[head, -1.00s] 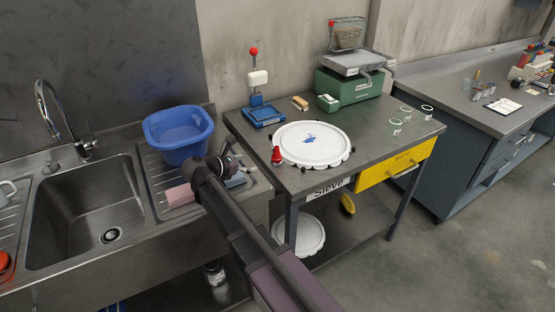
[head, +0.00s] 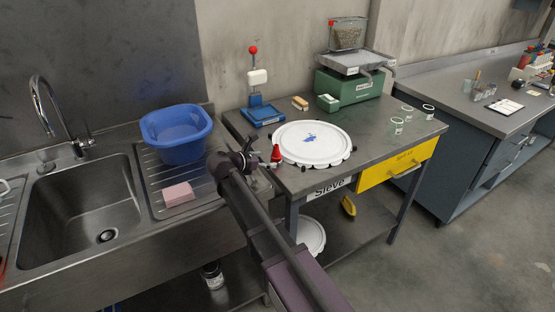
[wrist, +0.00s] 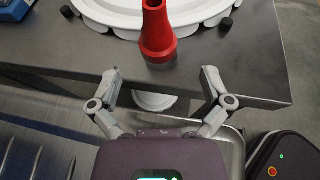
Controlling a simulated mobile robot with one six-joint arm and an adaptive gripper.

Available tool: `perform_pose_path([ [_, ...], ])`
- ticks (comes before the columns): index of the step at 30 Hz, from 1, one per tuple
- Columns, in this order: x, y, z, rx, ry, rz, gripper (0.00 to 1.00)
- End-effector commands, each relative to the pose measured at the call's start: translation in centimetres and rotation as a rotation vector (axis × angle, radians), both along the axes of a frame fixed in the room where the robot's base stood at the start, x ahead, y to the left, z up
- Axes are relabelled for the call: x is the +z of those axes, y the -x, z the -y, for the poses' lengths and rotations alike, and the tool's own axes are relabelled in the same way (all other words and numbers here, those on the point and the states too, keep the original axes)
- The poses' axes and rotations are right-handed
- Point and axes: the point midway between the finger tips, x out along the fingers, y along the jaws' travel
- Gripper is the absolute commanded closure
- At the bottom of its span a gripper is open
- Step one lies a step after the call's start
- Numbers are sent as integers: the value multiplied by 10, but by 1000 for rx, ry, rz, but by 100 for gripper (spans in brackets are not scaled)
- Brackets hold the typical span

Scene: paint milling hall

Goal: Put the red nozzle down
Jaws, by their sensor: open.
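The red nozzle (head: 276,153) stands upright on the steel table, close to its front left edge and beside the white round lid. In the wrist view the red nozzle (wrist: 158,32) is a flared cone just beyond my fingertips. My gripper (wrist: 160,82) is open, its two fingers spread and apart from the nozzle, with nothing between them. In the head view my gripper (head: 257,163) is at the table's left corner, just short of the nozzle.
The white round lid (head: 314,145) lies right behind the nozzle. A blue basin (head: 177,135) and a pink sponge (head: 178,194) are on the sink drainer to the left. A green scale (head: 348,89) stands at the back. Glass jars (head: 398,126) stand to the right.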

Motion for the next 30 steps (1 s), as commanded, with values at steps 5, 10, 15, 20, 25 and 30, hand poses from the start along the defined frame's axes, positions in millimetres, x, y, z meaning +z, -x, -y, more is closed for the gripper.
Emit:
perform_pose_path([
  [5, 0, 0, 0, 0, 0, 0, 1],
  [10, 0, -1, 1, 0, 0, 0, 1],
  [15, -6, -8, 6, -1, 0, 0, 1],
  [20, -14, -21, 16, -1, 0, 0, 1],
  [25, -20, -33, 28, -2, 1, -1, 1],
  [30, -21, -36, 31, 0, 1, -1, 1],
])
